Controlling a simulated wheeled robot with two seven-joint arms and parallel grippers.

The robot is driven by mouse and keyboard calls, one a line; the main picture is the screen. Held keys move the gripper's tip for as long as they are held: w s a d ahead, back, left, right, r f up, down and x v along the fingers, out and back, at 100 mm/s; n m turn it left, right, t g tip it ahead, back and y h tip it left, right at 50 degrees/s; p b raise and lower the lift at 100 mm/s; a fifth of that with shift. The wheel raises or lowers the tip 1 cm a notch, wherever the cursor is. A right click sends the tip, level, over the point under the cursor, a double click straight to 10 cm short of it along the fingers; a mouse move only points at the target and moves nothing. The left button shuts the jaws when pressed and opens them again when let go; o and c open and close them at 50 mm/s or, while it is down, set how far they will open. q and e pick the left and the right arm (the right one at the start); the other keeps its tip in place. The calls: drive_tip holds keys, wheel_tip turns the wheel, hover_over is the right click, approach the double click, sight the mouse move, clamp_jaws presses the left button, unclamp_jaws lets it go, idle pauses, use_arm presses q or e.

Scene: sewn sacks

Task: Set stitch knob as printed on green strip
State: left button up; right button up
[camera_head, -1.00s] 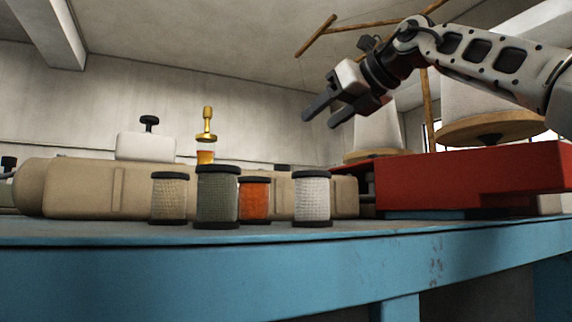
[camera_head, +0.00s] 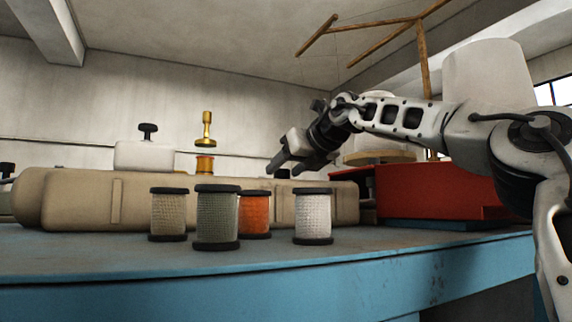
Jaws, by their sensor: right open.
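My right gripper (camera_head: 284,170) is open and empty. It hangs above the beige padded body (camera_head: 85,200), behind and above the spools, with its fingers pointing left and down. A black knob (camera_head: 148,131) tops a white block (camera_head: 145,155) behind the beige body, well left of the gripper. I cannot tell whether it is the stitch knob. No green strip or printed setting can be made out. My left gripper is not in view.
A tan spool (camera_head: 168,215), a grey-green spool (camera_head: 217,218), an orange spool (camera_head: 255,215) and a white spool (camera_head: 313,216) stand on the blue-edged table (camera_head: 400,265). A brass post (camera_head: 207,130) rises behind them. A red housing (camera_head: 435,193) is at right, partly behind my arm.

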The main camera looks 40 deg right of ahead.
drive_tip(key=shift+w+f, duration=0.2)
drive_tip(key=shift+w, duration=0.2)
drive_tip(key=c, duration=1)
drive_tip(key=m+h, duration=0.1)
drive_tip(key=m+g+h, duration=0.1)
drive_tip(key=h, duration=0.1)
drive_tip(key=m+h, duration=0.1)
drive_tip(key=m, duration=0.1)
drive_tip(key=shift+w+a+h, duration=0.1)
drive_tip(key=shift+a+h, duration=0.2)
drive_tip(key=shift+w+a+m+g+h, duration=0.1)
drive_tip(key=shift+m+g+h, duration=1.1)
drive_tip(key=shift+m+h, duration=0.45)
drive_tip(key=shift+m, duration=0.25)
